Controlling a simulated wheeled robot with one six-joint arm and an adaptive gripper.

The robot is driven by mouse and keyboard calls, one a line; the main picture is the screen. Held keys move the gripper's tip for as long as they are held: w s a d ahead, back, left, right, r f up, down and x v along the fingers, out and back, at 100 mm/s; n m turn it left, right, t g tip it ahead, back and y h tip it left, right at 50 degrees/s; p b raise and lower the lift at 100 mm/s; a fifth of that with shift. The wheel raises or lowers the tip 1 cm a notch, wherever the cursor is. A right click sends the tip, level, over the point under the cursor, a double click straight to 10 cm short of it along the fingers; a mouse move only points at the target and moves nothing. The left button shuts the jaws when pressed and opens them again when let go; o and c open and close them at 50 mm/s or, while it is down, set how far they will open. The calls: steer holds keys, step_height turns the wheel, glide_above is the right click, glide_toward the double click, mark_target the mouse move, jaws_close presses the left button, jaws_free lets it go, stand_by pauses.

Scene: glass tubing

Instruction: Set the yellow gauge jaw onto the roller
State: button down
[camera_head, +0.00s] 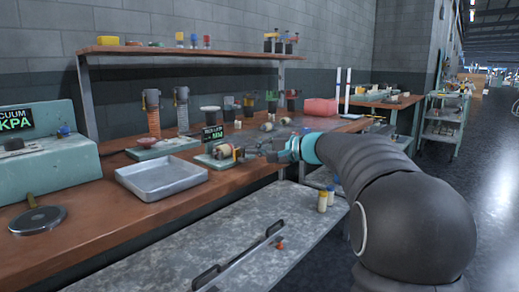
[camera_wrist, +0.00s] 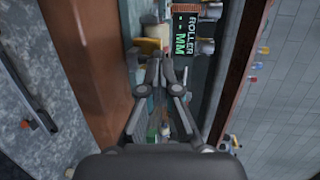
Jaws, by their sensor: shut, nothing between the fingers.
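The roller (camera_head: 222,152), a pale cylinder, lies on a low green base on the wooden bench, in front of a small screen; in the wrist view the pale roller (camera_wrist: 147,46) is just beyond the fingertips. A small yellow piece (camera_head: 239,154) shows at the roller's right end and is probably the gauge jaw; yellow also shows beside the roller in the wrist view (camera_wrist: 158,31). I cannot tell how the piece is seated. My gripper (camera_head: 262,152) is right of the roller, its fingertips (camera_wrist: 161,66) together and empty. Contact with the yellow piece cannot be made out.
The ROLLER MM screen (camera_head: 213,133) stands behind the roller. A metal tray (camera_head: 162,190) is left of it on the bench. Clamps and cups stand behind, under a raised shelf (camera_head: 185,50). A grey lower surface with a black handle (camera_head: 238,257) juts out in front.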

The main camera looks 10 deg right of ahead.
steer(key=x, duration=0.3)
steer(key=shift+w+r, duration=0.3)
steer(key=shift+d, duration=0.1)
steer(key=b+v, duration=0.2)
steer(key=v, duration=1.2)
